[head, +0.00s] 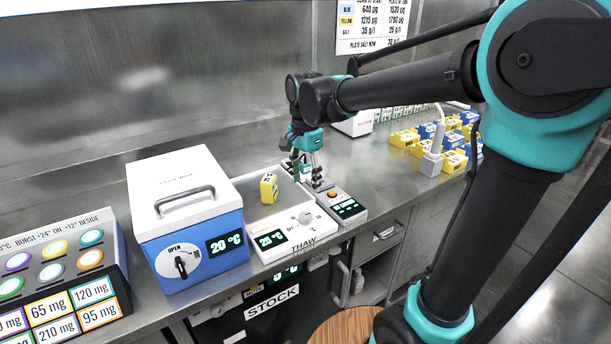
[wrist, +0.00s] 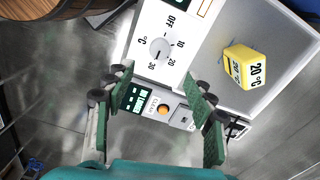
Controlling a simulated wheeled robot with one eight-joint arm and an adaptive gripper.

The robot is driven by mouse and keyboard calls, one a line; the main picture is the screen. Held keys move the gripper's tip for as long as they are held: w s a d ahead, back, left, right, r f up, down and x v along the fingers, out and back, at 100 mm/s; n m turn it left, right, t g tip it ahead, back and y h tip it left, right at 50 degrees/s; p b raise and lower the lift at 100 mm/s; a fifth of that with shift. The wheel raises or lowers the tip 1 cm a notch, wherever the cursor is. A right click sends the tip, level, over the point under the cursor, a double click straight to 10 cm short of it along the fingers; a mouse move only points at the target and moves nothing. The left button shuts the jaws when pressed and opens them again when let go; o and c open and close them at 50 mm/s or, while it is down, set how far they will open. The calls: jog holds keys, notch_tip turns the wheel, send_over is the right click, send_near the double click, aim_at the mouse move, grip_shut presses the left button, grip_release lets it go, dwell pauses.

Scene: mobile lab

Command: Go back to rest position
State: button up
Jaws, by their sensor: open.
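My gripper (head: 309,170) hangs fingers-down at the end of my arm, over the bench by the right side of the thaw unit. In the wrist view my gripper (wrist: 158,95) has its two green-padded fingers wide apart with nothing held between them. Below the gap lies a small grey device with a green display and an orange button (wrist: 163,109); it also shows in the head view (head: 332,194). The fingertips appear to be above it; the exact height cannot be told.
The thaw unit (head: 283,247) reads 25 °C and bears a yellow block (head: 268,188). A blue-white box (head: 190,226) stands to its left, a button panel (head: 62,268) farther left. Yellow and blue blocks (head: 404,138) and a grey post-like device (head: 431,164) are at right.

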jog(key=s+d+f+n+t, duration=0.2)
jog(key=s+d+f+n, duration=0.2)
jog(key=d+f, duration=0.4)
jog(key=s+d+f+n+t, duration=0.2)
jog(key=s+d+f+n, duration=0.3)
jog(key=d, duration=0.8)
notch_tip(320, 180, down, 3)
jog(key=shift+s+d+f, duration=0.2)
jog(key=shift+s+d, duration=0.05)
jog(key=shift+s, duration=0.9)
